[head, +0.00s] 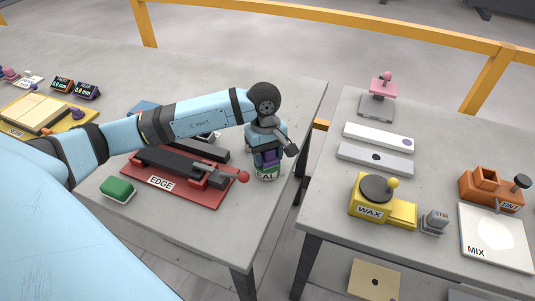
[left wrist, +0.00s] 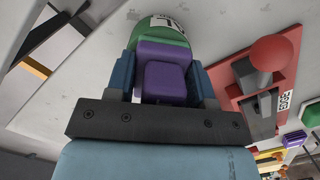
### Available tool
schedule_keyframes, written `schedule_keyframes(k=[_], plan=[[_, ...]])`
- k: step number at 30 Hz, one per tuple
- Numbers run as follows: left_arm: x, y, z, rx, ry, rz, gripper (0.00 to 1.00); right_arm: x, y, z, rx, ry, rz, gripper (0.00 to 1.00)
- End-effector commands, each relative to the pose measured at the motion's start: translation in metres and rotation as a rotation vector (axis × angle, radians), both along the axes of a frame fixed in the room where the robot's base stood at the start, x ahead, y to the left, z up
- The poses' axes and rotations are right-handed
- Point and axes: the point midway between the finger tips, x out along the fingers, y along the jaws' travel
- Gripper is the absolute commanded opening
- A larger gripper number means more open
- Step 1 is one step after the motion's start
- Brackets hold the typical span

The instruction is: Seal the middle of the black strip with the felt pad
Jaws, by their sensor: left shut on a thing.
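My left gripper (head: 267,156) is shut on a purple block (left wrist: 165,80), which looks like the handle of the felt pad. It is at the right edge of the left table, over a green pot (head: 268,174) whose label ends in "AL". In the left wrist view the blue fingers grip both sides of the purple block, with the green pot (left wrist: 160,30) just beyond it. The pad's felt face is hidden, and I cannot tell whether it sits in the pot. A black strip (head: 170,163) lies along the red EDGE fixture (head: 200,199), partly hidden by my arm. My right gripper is not in view.
A green block (head: 118,189) lies left of the fixture. Another dark bar (head: 203,149) lies behind it. A gap separates the tables. The right table holds a yellow WAX unit (head: 369,207), pale bars (head: 376,158), an orange unit (head: 490,187) and a MIX board (head: 495,238).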

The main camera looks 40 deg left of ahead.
Motion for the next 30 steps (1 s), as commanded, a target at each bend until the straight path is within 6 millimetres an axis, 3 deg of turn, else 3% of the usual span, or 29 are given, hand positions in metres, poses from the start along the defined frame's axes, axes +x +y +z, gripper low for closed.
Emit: schedule_keyframes(k=[13,30], plan=[[-0.001,0.000,0.002,0.000,0.003,-0.001,0.30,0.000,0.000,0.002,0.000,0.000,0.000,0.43],[0.000,0.000,0.049,0.000,0.001,-0.001,0.30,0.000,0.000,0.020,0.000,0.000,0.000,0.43]])
